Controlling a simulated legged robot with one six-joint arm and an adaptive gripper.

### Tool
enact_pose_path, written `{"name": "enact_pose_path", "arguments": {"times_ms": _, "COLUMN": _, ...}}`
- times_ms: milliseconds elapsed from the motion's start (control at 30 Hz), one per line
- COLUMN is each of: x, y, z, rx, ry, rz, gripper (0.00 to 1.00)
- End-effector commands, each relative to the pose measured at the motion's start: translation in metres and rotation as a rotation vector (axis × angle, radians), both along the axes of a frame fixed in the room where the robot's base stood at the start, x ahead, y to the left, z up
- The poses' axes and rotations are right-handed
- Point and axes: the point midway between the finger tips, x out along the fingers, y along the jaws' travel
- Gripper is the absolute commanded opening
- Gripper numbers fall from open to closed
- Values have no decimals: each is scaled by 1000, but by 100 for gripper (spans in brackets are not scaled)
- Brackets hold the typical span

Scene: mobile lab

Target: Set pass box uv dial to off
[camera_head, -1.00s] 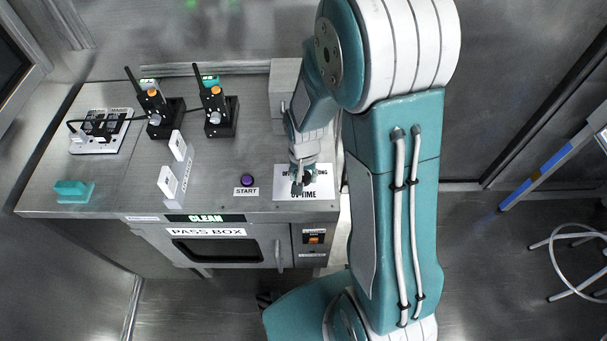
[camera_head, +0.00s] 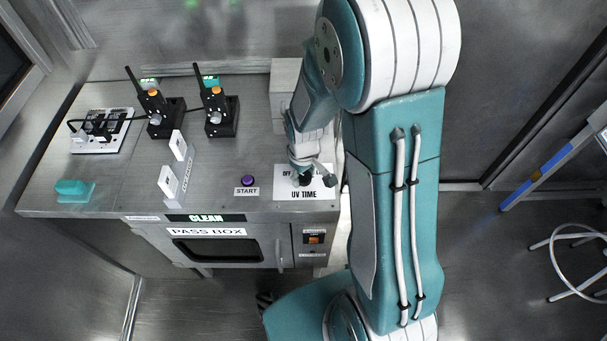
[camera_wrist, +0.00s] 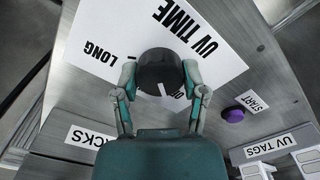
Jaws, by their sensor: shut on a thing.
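The UV time dial is a round black knob (camera_wrist: 160,68) on a white card (camera_wrist: 100,25) printed "UV TIME" and "LONG". In the wrist view my gripper (camera_wrist: 160,80) has one finger on each side of the knob and is shut on it. A white mark on the knob points toward the bottom of that view, close to partly hidden lettering by the right finger. I cannot read all of that lettering. In the head view my gripper (camera_head: 314,179) is over the card at the bench's front right, and part of "OFF" shows to its left.
A purple START button (camera_head: 247,180) is left of the card. The pass box front (camera_head: 180,250) is below, with a "CLEAN" display. Two radios (camera_head: 160,112) in black stands, white tag holders (camera_head: 170,183) and a teal block (camera_head: 72,189) stand farther left.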

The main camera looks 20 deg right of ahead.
Motion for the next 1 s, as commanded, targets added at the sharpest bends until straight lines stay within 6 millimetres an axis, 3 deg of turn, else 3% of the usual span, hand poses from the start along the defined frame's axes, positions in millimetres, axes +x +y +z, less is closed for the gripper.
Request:
{"name": "enact_pose_path", "arguments": {"times_ms": 333, "x": -1, "y": 0, "z": -1, "rx": 1, "ry": 4, "rz": 124, "gripper": 8}}
{"name": "enact_pose_path", "arguments": {"times_ms": 833, "x": -1, "y": 0, "z": -1, "rx": 0, "ry": 4, "rz": 143, "gripper": 8}}
{"name": "enact_pose_path", "arguments": {"times_ms": 867, "x": -1, "y": 0, "z": -1, "rx": 0, "ry": 4, "rz": 143, "gripper": 65}}
{"name": "enact_pose_path", "arguments": {"times_ms": 900, "x": -1, "y": 0, "z": -1, "rx": 0, "ry": 4, "rz": 142, "gripper": 83}}
{"name": "enact_pose_path", "arguments": {"times_ms": 933, "x": -1, "y": 0, "z": -1, "rx": 0, "ry": 4, "rz": 142, "gripper": 90}}
{"name": "enact_pose_path", "arguments": {"times_ms": 1000, "x": -1, "y": 0, "z": -1, "rx": 0, "ry": 3, "rz": 142, "gripper": 90}}
